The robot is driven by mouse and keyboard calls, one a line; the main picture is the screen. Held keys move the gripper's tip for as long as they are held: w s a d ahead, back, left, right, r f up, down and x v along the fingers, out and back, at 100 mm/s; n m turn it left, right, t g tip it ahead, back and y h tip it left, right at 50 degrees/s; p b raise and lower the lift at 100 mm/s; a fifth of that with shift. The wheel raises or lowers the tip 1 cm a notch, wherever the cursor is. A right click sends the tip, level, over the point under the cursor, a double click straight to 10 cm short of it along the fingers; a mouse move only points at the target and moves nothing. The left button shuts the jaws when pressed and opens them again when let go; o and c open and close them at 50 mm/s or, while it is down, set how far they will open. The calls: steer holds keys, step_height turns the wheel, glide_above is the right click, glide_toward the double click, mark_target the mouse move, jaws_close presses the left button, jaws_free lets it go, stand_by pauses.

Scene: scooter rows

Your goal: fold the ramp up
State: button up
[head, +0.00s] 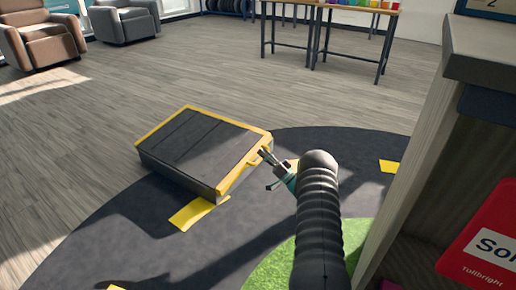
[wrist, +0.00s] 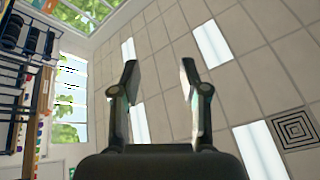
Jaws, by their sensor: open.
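The ramp (head: 198,147) is a dark grey slab with yellow edging. It lies low on the floor in the middle of the head view, partly over the dark round mat (head: 340,146). A small yellow bar or handle stands at its right edge. My gripper (head: 266,170) is beside that right edge, with its fingers close to the yellow bar. I cannot tell whether they touch it. In the wrist view my gripper (wrist: 159,72) has its fingers spread with nothing between them. The ramp is not seen there; the view faces the ceiling.
A grey-topped counter (head: 480,50) with a red sign (head: 485,240) stands close on the right. Yellow patches (head: 200,213) mark the mat, and a green area (head: 285,262) lies near my arm. Armchairs (head: 45,42) and a table (head: 340,15) are at the back. Floor left of the ramp is clear.

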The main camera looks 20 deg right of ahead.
steer(key=shift+s+d+f, duration=0.1)
steer(key=shift+s+f, duration=0.05)
steer(key=shift+s, duration=0.15)
